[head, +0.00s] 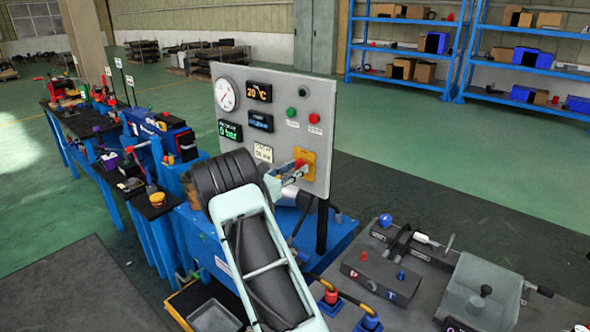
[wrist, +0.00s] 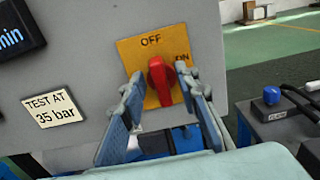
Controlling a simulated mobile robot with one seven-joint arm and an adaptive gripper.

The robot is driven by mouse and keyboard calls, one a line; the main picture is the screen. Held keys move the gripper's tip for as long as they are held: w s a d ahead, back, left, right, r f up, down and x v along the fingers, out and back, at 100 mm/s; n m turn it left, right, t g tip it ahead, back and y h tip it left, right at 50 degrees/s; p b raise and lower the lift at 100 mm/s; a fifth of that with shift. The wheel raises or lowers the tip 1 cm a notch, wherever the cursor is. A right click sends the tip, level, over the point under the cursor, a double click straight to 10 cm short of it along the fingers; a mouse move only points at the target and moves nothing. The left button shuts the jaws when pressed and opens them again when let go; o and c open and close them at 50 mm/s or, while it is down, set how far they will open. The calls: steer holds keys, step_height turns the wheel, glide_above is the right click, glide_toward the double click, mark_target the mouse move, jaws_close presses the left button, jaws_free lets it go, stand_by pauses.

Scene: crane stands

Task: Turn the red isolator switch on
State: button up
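The red isolator switch (wrist: 159,78) is a red knob on a yellow plate (wrist: 137,52) marked OFF at the top and ON at the right. Its handle stands roughly upright, towards OFF. In the head view the knob (head: 300,163) and its plate (head: 310,158) are at the lower right of the grey panel (head: 262,95). My gripper (wrist: 158,95) has a blue-padded finger on each side of the knob. The fingers stand apart with visible gaps, the right one closer to the knob. In the head view my gripper (head: 288,172) reaches the panel, partly hidden by my arm.
The panel also carries a gauge (head: 226,94), digital displays, a green button (head: 291,112) and a red button (head: 314,118). A label (wrist: 54,108) reads TEST AT 35 bar. A grey workbench (head: 440,280) with fittings stands right of the panel.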

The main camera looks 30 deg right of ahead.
jaws_close()
steer(key=shift+f+b, duration=0.1)
steer(key=shift+b, duration=0.35)
steer(key=m+b, duration=0.6)
steer(key=b, duration=0.3)
steer(key=m+b, duration=0.5)
steer(key=b, duration=0.5)
steer(key=f+m+b, duration=0.1)
steer(key=m+b, duration=0.5)
steer(key=b, duration=0.4)
steer(key=shift+s+d+m, duration=0.1)
steer(key=shift+s+m, duration=0.2)
steer(key=shift+s, duration=0.05)
steer(key=shift+r+m+b, duration=0.15)
steer(key=shift+m+b, duration=0.15)
steer(key=shift+b, duration=0.1)
